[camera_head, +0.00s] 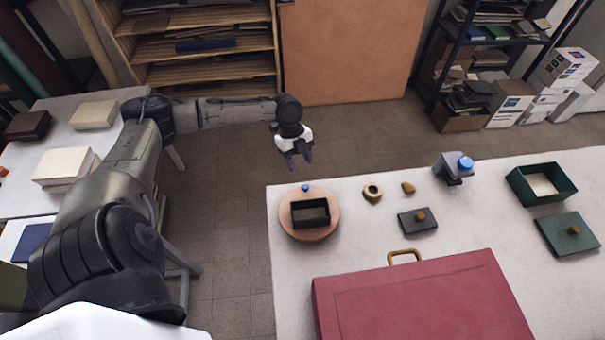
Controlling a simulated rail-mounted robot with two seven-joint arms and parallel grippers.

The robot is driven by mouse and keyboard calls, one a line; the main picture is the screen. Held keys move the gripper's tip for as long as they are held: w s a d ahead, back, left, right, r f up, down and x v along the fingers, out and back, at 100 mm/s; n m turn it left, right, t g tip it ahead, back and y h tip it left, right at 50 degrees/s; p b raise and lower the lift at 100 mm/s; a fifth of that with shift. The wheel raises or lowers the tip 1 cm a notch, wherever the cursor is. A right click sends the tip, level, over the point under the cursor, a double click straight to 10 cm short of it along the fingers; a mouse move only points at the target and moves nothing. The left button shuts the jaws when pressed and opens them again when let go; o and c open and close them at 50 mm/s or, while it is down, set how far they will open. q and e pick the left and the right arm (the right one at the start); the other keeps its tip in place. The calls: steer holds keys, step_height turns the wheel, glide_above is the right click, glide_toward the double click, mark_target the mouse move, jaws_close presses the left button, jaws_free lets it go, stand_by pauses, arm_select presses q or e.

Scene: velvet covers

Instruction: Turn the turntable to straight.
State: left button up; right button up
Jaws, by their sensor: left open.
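The turntable (309,234) is a round wooden disc near the far left corner of the white table. A small blue knob (305,187) stands at its far rim. A dark open box (310,213) sits on the disc, and its sides look slightly turned relative to the table's edges. My left gripper (300,164) is open, points down and is empty. It appears just beyond the table's far edge, behind the blue knob and apart from it. My right gripper is out of view.
A red case (420,300) with a brass handle lies at the front. A brass ring (372,192), a dark lid (418,221), a blue-topped device (455,168), a green box (540,184) and a green lid (567,234) are to the right. A side table (85,109) stands left.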

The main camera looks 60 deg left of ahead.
arm_select(q)
steer(key=shift+v, duration=2.6)
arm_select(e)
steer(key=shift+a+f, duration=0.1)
